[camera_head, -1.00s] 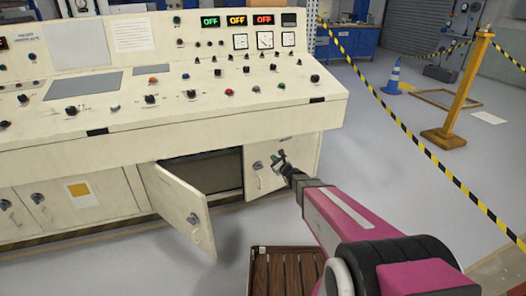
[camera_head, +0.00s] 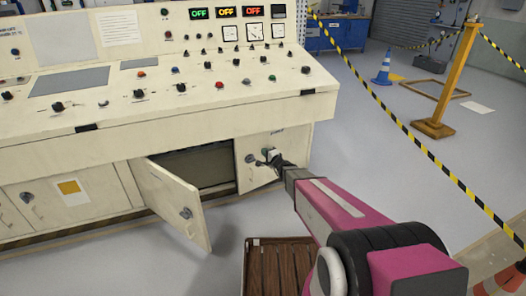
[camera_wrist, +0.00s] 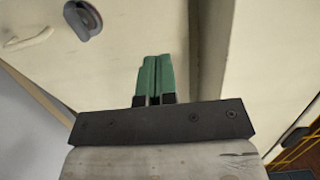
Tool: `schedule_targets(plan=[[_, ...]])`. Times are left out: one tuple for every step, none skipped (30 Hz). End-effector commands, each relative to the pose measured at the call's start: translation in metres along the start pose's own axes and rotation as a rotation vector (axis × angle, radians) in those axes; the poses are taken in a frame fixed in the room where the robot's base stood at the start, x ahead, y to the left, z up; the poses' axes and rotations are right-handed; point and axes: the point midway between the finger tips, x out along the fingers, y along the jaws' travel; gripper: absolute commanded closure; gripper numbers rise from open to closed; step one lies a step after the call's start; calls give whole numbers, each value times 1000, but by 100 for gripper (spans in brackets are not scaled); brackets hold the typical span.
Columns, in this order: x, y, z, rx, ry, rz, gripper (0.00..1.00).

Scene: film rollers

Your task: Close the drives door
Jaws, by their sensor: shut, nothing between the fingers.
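A cream cabinet door (camera_head: 172,203) stands swung open towards me at the lower middle of the control desk, with a round dark latch (camera_head: 186,213) on it. The dark inside shows behind it. To its right is another cream door (camera_head: 249,178) with its own latch; it looks closed. The door labels are too small to read. My gripper (camera_head: 268,157) is in front of this right door, near its latch. In the wrist view the green fingers (camera_wrist: 155,78) are shut together, pointing at a cream panel (camera_wrist: 115,60) with a round latch (camera_wrist: 83,18). Contact cannot be told.
The control desk (camera_head: 120,145) overhangs the doors. A brown slatted pallet (camera_head: 278,265) lies on the floor below my arm.

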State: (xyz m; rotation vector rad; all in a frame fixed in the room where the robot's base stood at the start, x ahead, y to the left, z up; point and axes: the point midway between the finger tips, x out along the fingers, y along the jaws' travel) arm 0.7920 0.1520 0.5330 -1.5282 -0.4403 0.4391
Motion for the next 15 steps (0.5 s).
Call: schedule_targets(plan=[[8, 1, -1, 0, -1, -1, 100], [12, 1, -1, 1, -1, -1, 100], [19, 1, -1, 1, -1, -1, 100], [24, 2, -1, 1, -2, -1, 100], [29, 2, 0, 1, -2, -1, 100], [36, 2, 0, 1, -1, 0, 100], [42, 2, 0, 2, -1, 0, 100], [48, 1, -1, 2, -1, -1, 100], [55, 1, -1, 2, -1, -1, 100], [61, 1, -1, 2, -1, -2, 100], [67, 1, -1, 2, -1, -2, 100], [74, 1, -1, 2, -1, -1, 100], [80, 2, -1, 2, -1, -1, 100], [86, 2, -1, 2, -1, 0, 100], [93, 2, 0, 2, -1, 0, 100]])
